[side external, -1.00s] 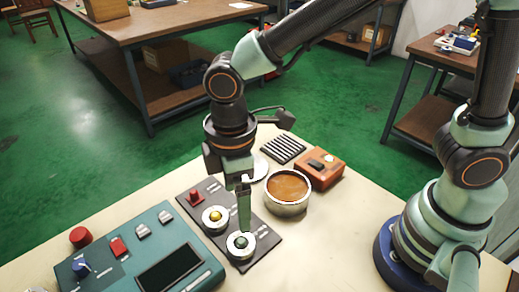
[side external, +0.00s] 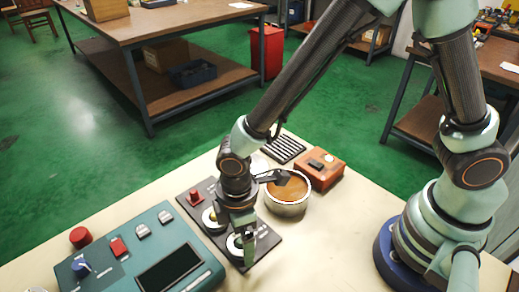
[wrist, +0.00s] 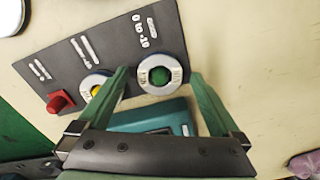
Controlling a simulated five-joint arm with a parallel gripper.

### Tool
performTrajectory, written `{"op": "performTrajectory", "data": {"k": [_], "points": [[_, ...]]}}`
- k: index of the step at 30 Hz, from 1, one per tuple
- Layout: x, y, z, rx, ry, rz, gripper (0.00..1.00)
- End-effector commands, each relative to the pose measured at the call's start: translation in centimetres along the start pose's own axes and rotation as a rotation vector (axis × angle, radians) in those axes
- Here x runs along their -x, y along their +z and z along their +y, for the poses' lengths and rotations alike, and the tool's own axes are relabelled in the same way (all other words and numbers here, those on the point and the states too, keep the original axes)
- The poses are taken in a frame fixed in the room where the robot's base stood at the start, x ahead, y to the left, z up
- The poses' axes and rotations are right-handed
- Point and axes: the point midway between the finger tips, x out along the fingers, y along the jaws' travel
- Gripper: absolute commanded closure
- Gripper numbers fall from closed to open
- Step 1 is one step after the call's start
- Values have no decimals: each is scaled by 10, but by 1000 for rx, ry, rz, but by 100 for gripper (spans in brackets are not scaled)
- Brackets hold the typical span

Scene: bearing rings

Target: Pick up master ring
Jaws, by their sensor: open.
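A dark board (side external: 267,238) on the table carries two pale metal rings, and I cannot tell which is the master ring. One ring (wrist: 147,86) surrounds a green centre; the other ring (wrist: 85,81) surrounds a yellow centre. The yellow-centred ring also shows in the side view (side external: 206,221), partly behind my wrist. My gripper (wrist: 158,73) is open and empty, with its green fingers on either side of the green-centred ring in the wrist view. In the side view that ring (side external: 234,245) is partly hidden by the gripper. I cannot tell whether the fingers touch it.
A red knob (wrist: 60,101) stands at the board's end. A teal console (side external: 130,262) with a dark screen lies left of the board. A round metal bowl (side external: 287,206) with brown contents and an orange box (side external: 320,169) stand behind right.

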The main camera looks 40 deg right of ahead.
Motion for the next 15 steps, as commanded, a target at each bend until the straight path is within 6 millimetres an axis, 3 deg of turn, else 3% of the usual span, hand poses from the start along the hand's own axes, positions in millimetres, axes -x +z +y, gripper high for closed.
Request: {"op": "performTrajectory", "data": {"k": [9, 10, 15], "points": [[-6, 0, 0, 0, 1, 1, 0], [-6, 0, 0, 0, 1, 1, 4], [-6, 0, 0, 0, 0, 1, 69]]}}
